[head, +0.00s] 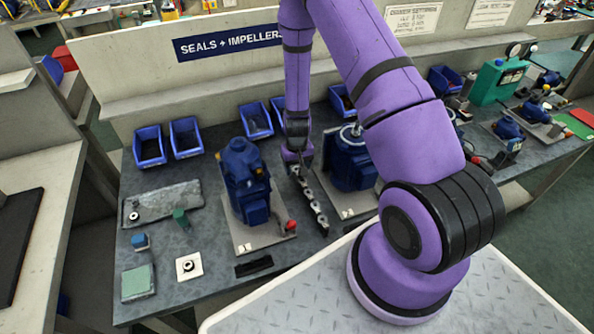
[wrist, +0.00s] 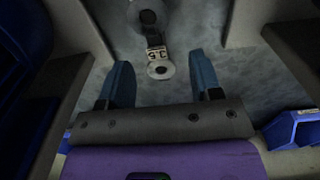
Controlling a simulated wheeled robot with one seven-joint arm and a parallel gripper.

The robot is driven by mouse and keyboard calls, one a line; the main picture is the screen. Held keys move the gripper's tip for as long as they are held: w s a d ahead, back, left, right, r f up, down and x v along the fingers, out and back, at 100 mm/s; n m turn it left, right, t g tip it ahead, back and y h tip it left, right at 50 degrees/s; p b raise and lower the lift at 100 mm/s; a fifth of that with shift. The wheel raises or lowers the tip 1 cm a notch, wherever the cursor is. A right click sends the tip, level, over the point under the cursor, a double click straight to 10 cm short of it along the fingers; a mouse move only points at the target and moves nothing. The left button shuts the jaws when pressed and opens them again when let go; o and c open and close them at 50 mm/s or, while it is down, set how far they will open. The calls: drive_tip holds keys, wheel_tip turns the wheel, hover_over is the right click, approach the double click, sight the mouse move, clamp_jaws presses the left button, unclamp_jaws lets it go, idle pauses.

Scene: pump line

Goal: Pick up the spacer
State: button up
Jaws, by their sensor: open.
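My gripper (head: 298,157) points down between the two blue pumps, over the far end of a dark strip (head: 318,213) that carries several pale metal rings. In the wrist view its two blue fingers (wrist: 162,76) are spread apart with nothing held between them. A small grey ring (wrist: 160,71), which looks like a spacer, lies just ahead, between the line of the fingertips. A small label with partly readable figures sits beside it. A larger ring (wrist: 146,14) lies beyond. I cannot tell for certain which ring is the spacer.
A blue pump (head: 247,180) stands on a plate left of the strip, and another pump (head: 352,163) stands close on the right. Blue bins (head: 150,147) line the back. A grey tray (head: 162,202) and a white square with a ring (head: 189,266) lie at left.

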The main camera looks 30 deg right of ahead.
drive_tip(key=shift+f, duration=0.15)
drive_tip(key=shift+c, duration=0.4)
drive_tip(key=c, duration=0.9)
drive_tip(key=shift+o, duration=0.2)
